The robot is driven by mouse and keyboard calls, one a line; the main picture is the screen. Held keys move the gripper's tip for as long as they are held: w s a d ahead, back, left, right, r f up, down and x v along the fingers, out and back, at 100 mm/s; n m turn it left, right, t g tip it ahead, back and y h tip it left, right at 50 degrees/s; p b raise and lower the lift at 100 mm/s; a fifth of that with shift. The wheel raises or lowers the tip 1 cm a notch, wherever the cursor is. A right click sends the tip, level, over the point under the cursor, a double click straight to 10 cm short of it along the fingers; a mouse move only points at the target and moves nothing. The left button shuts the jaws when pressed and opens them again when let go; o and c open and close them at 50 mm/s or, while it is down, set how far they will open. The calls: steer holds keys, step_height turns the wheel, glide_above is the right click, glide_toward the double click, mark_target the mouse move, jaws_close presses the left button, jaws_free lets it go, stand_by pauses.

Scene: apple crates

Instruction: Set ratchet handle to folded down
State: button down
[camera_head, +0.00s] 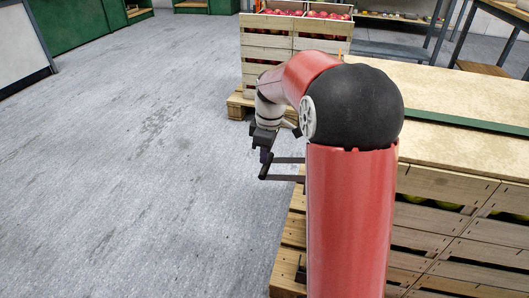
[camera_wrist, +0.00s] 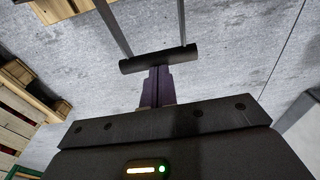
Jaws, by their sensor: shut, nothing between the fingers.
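The ratchet handle (camera_head: 288,161) sticks out to the left from the side of the crate stack in the head view. It has two flat grey arms joined by a dark crossbar at the outer end. In the wrist view, the dark crossbar (camera_wrist: 136,65) lies across the fingertips, with the two arms running up from it. My gripper (camera_head: 265,156) is shut and empty, close to the crossbar. Its purple fingers (camera_wrist: 158,78) point toward the bar's middle; I cannot tell whether they touch. The handle's base is hidden behind my arm.
Wooden crates (camera_head: 447,184) on a pallet (camera_head: 288,250) stand at the right, with a pale top and a green strap (camera_head: 465,123) across it. Crates of red apples (camera_head: 268,42) stand behind. The grey floor (camera_head: 130,170) at left is clear.

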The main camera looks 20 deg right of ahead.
steer(key=shift+a+f+g+h+p, duration=0.2)
steer(key=shift+f+g+h+p, duration=0.2)
steer(key=shift+f+h+p, duration=0.35)
steer(key=s+d+f+g+h+p, duration=0.1)
steer(key=s+d+f+g+h, duration=0.1)
steer(key=d+f+g+h, duration=0.2)
steer(key=s+d+f+g+h+p, duration=0.2)
steer(key=s+d+f+g+h, duration=0.1)
steer(key=f+h, duration=0.4)
steer(key=shift+d+f+g+h+p, duration=0.35)
steer(key=shift+d+f+g, duration=0.15)
steer(key=shift+f, duration=1.25)
steer(key=shift+s, duration=0.2)
